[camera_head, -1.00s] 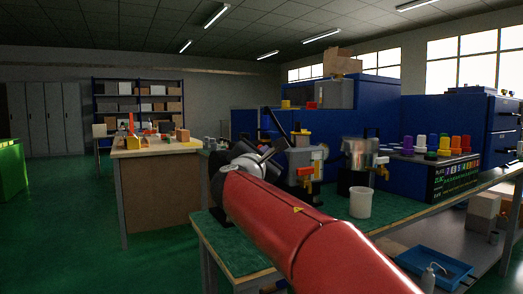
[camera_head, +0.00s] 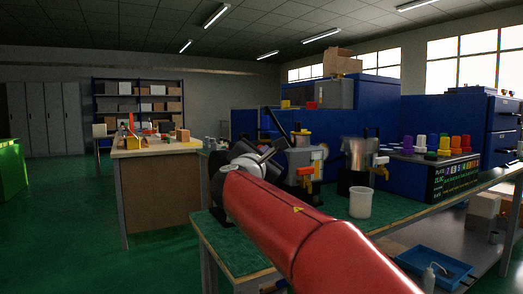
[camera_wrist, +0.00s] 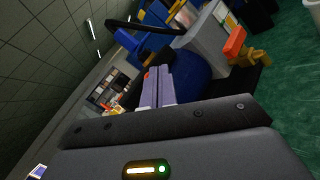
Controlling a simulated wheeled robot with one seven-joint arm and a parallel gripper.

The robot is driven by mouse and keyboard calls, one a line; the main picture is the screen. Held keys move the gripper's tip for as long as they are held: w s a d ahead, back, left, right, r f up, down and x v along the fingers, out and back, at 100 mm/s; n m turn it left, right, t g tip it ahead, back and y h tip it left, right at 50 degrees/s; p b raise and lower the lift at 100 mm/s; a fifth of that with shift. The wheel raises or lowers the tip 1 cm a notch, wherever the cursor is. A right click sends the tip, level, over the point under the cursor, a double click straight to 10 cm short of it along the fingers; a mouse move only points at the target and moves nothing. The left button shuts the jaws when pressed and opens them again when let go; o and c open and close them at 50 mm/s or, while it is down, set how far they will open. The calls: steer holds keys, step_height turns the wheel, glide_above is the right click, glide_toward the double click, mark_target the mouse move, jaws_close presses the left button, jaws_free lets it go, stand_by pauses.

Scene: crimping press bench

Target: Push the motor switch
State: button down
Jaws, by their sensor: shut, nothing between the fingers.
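The crimping press (camera_head: 303,160) stands on the green bench top, a grey body with a dark lever, a yellow part on top and an orange piece in front. In the wrist view the grey press body (camera_wrist: 208,38) is at upper right, with its orange piece (camera_wrist: 234,43) and a rounded blue part. My gripper (camera_wrist: 158,72) is shut and empty, its pale fingers beside the blue part; contact cannot be told. A small red spot shows by the fingertips; I cannot tell whether it is the motor switch. In the head view my arm partly hides the press.
Several coloured cups (camera_head: 430,145) sit on a box at the right. A blue tray (camera_head: 433,265) is below the bench. Another table (camera_head: 155,153) stands left, with open floor before it.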

stand_by(0.3)
steer(key=shift+w+a, duration=0.25)
steer(key=shift+w, duration=0.1)
stand_by(0.3)
steer(key=shift+s+d, duration=0.25)
steer(key=shift+s, duration=0.1)
steer(key=s+d+b, duration=0.3)
steer(key=s, duration=0.2)
steer(key=shift+d, duration=0.2)
stand_by(0.4)
steer(key=shift+d, duration=0.1)
